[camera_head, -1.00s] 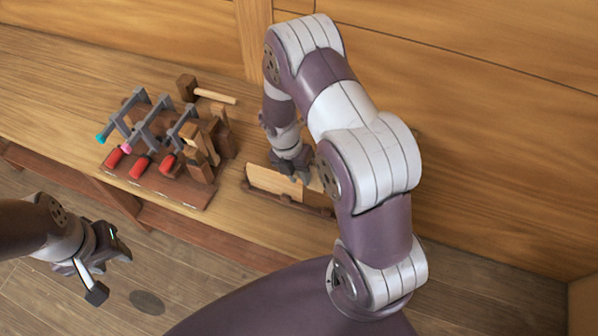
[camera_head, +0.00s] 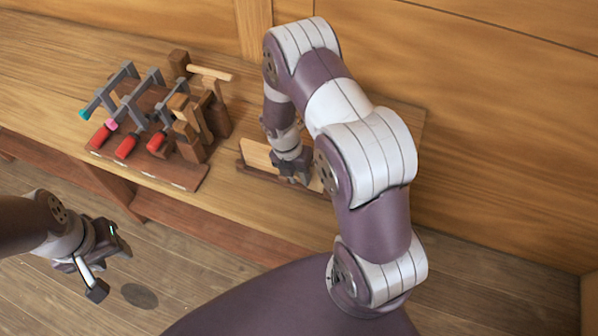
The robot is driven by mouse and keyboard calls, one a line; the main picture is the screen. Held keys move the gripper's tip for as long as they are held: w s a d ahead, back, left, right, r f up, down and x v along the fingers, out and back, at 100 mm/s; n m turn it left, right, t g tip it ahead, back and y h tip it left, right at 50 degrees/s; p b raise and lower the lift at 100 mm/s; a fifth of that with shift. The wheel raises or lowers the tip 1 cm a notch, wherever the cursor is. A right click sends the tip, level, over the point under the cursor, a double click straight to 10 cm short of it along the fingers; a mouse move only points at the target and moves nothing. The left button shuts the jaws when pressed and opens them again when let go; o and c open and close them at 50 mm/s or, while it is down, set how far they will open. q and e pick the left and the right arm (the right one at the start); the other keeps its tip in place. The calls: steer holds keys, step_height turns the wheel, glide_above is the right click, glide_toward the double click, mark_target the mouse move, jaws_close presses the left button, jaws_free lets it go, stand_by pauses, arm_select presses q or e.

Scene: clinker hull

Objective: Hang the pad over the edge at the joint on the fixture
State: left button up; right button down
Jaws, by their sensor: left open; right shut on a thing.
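The fixture (camera_head: 257,154) stands on the bench in the middle: an upright pale wooden board with a dark strip along its foot. My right gripper (camera_head: 292,178) points down at the board's right part, on its near side, and hides that part. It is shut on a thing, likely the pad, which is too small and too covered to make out. I cannot tell whether it touches the board. The joint cannot be made out. My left gripper (camera_head: 104,268) is open and empty, low at the left, in front of the bench and over the floor.
A rack (camera_head: 190,178) with several grey clamps with red handles (camera_head: 126,146), wooden blocks and a mallet (camera_head: 211,73) stands left of the fixture. The bench top (camera_head: 225,200) is bare between rack and fixture. A wooden wall (camera_head: 500,130) rises behind.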

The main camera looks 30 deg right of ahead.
steer(key=shift+f, duration=0.1)
stand_by(0.4)
steer(key=c, duration=0.8)
jaws_free()
steer(key=p+v, duration=1.1)
steer(key=v, duration=0.1)
steer(key=shift+w+r+p, duration=0.1)
steer(key=shift+r+p, duration=0.2)
